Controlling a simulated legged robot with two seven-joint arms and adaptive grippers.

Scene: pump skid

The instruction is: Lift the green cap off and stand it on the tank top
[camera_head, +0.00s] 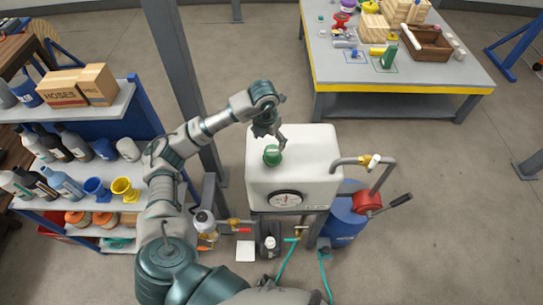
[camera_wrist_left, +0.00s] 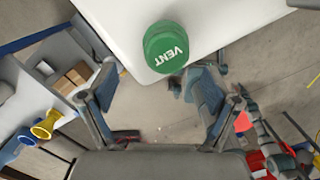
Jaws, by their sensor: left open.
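The green cap (camera_head: 272,156) sits on the left part of the white tank top (camera_head: 310,150). In the left wrist view the cap (camera_wrist_left: 166,47) is round, with white VENT lettering, against the white tank top (camera_wrist_left: 220,22). My left gripper (camera_head: 270,135) is over the tank, just behind the cap in the head view. In the left wrist view its two fingers (camera_wrist_left: 152,75) are spread with nothing between them, and the cap shows past the fingertips. Whether a finger touches the cap I cannot tell. My right gripper is not in view.
A grey post (camera_head: 190,80) stands left of the tank. A shelf (camera_head: 95,112) with bottles and boxes is at the left. A pipe with a valve (camera_head: 372,162) and a blue pump (camera_head: 345,222) are right of the tank. A workbench (camera_head: 400,85) stands behind. The tank top's right part is clear.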

